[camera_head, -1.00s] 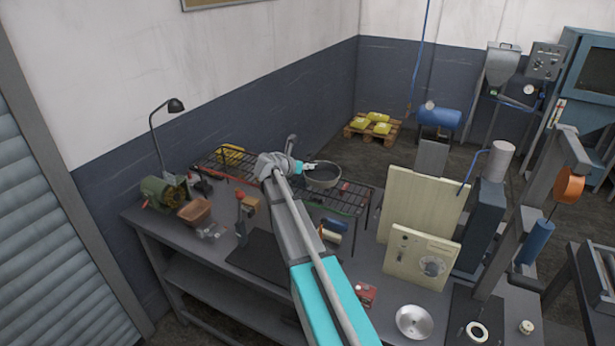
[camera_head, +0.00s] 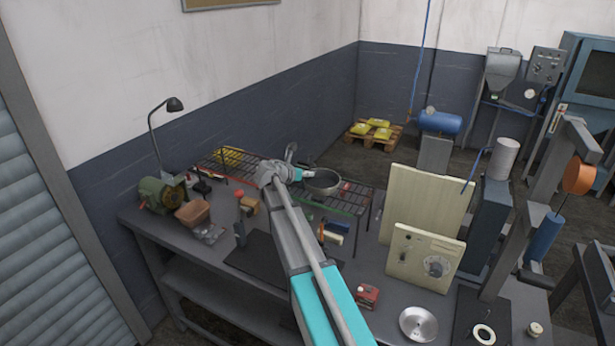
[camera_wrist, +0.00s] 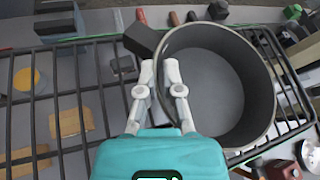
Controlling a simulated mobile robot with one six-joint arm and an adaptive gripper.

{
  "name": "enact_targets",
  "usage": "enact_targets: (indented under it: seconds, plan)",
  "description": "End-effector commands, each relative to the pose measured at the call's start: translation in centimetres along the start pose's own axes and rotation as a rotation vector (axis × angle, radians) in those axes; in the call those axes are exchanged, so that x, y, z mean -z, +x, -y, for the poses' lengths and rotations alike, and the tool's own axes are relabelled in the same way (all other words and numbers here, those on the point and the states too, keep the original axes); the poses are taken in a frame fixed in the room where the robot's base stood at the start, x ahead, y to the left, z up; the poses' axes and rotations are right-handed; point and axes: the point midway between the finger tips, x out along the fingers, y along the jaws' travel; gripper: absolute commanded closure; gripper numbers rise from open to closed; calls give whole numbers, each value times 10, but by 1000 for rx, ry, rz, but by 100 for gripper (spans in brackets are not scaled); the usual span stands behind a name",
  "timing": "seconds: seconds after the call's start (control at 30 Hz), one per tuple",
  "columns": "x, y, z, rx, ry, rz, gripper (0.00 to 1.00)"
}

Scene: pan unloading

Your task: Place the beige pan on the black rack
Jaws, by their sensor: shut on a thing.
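The pan (camera_head: 325,183) looks dark grey rather than beige, round and open at the top. My gripper (camera_head: 302,174) is shut on the pan's near-side rim. In the wrist view, the fingers (camera_wrist: 160,75) are on either side of the wall of the pan (camera_wrist: 232,85), which looks empty. A dark block, perhaps its handle, sits beside the rim there. The black wire rack (camera_head: 354,200) lies under the pan at the back of the bench; its bars (camera_wrist: 45,104) fill the left of the wrist view. I cannot tell whether the pan touches it.
A green motor (camera_head: 163,193) and brown bin (camera_head: 193,212) stand at the left. Beige panels (camera_head: 427,212) stand upright right of the rack. A dark mat (camera_head: 262,258) lies in front. Small items sit below the rack.

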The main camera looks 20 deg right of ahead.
Motion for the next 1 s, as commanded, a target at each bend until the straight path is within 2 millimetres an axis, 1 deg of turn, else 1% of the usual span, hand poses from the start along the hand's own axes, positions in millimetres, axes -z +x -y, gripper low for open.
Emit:
enact_targets:
  seconds: [0.07, 0.1, 0.23, 0.27, 0.6, 0.73, 0.87, 1.0]
  plan:
    - [0, 0, 0, 1, 0, 0, 100]
    - [0, 0, 0, 0, 1, -1, 85]
    - [0, 0, 0, 1, 1, -1, 60]
    - [0, 0, 0, 1, 1, -1, 57]
    - [0, 0, 1, 1, 1, 0, 57]
    - [-1, -3, 1, 1, 0, 0, 57]
    - [-2, -12, 2, 0, 0, 0, 57]
    - [-2, -28, 2, 0, -1, 0, 57]
